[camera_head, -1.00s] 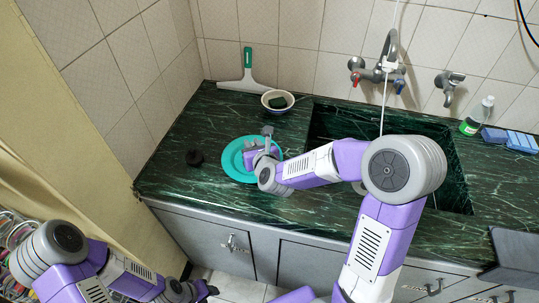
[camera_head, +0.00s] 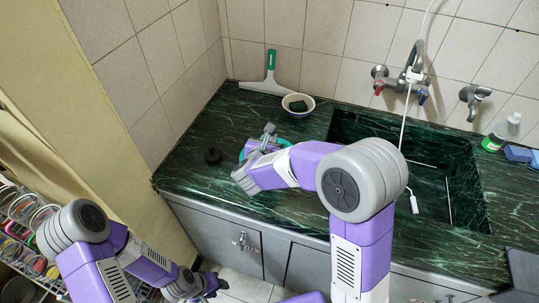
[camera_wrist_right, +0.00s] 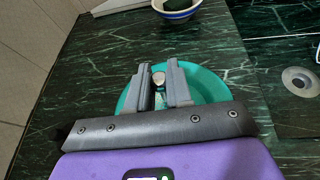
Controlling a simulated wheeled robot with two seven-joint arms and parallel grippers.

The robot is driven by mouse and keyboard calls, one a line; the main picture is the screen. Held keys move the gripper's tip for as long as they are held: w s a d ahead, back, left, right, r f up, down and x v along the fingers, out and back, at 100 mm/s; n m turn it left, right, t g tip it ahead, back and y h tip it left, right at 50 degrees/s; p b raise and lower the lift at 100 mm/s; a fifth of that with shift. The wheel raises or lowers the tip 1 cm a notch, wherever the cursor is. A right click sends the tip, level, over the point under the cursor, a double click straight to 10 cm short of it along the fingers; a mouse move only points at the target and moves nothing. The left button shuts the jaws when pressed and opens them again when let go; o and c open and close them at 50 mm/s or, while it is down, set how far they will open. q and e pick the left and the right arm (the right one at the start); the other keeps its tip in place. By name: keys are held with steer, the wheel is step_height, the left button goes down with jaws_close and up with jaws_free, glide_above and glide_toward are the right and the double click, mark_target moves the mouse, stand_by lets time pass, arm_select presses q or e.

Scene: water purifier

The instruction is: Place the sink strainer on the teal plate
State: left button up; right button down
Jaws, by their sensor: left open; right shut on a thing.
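The teal plate (camera_head: 284,142) lies on the green marble counter left of the sink, mostly hidden by my right arm in the head view. Its rim shows clearly in the right wrist view (camera_wrist_right: 212,84). My right gripper (camera_head: 269,131) is over the plate; its fingers (camera_wrist_right: 159,70) point across it. A small pale metallic thing (camera_wrist_right: 159,78), seemingly the sink strainer, shows between the fingers. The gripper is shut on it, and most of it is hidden. I cannot tell whether it touches the plate. My left gripper (camera_head: 207,284) is open and empty, low in front of the cabinet.
A bowl with a dark sponge (camera_head: 298,104) and a squeegee (camera_head: 270,77) are behind. The sink (camera_head: 430,150), with a hanging white hose, is to the right. A green bottle (camera_head: 500,132) stands at the far right.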

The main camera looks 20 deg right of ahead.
step_height(320, 180, down, 5)
steer(key=shift+f+b, duration=0.2)
steer(key=shift+b, duration=0.55)
steer(key=shift+r, duration=0.15)
steer(key=shift+f, duration=0.2)
steer(key=c, duration=1)
jaws_free()
steer(key=shift+c, duration=0.2)
steer(key=shift+s+a+r, duration=0.1)
steer(key=shift+r, duration=0.25)
steer(key=p+v, duration=0.2)
steer(key=v, duration=0.9)
steer(key=shift+s+a, duration=0.15)
steer(key=shift+s, duration=0.15)
steer(key=shift+r, duration=0.1)
